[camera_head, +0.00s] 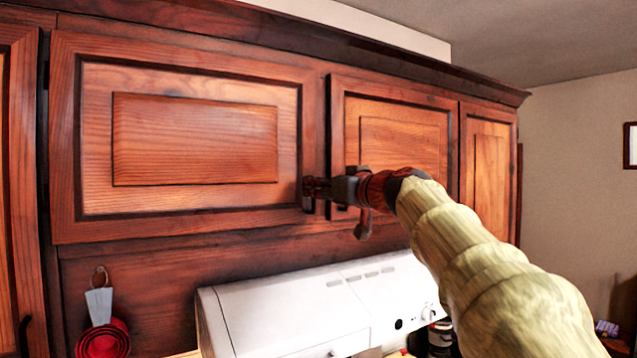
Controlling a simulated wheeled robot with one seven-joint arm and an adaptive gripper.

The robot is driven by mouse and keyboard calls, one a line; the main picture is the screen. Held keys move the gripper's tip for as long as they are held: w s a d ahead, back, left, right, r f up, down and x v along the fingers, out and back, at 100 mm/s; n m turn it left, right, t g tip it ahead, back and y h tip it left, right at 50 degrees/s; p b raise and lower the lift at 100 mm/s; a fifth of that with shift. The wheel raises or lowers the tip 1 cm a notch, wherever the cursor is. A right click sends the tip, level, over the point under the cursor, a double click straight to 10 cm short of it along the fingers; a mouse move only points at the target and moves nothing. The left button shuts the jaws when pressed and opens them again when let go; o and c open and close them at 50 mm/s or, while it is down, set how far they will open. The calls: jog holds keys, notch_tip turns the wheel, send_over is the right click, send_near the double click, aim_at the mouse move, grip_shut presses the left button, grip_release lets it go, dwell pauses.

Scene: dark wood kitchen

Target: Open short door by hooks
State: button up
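A short, wide wooden cabinet door (190,88) with a raised centre panel fills the upper left. It looks shut or nearly so. Several red measuring cups (103,340) hang from a hook (100,273) on the wall panel below it. My gripper (308,190) is at the lower right edge of this door, its fingers pointing left. The fingertips overlap the door's edge in the picture. I cannot tell whether they touch it or hold a handle, as the fingers are small and dark here.
A second short door (400,125) and a narrower door (490,170) continue to the right. A white appliance (310,315) stands below the cabinets, with dark jars (442,338) beside it. A tall door (12,200) is at the far left edge.

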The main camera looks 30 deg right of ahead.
jog(key=shift+w, duration=0.3)
jog(key=shift+c, duration=0.4)
grip_shut()
dwell(0.5)
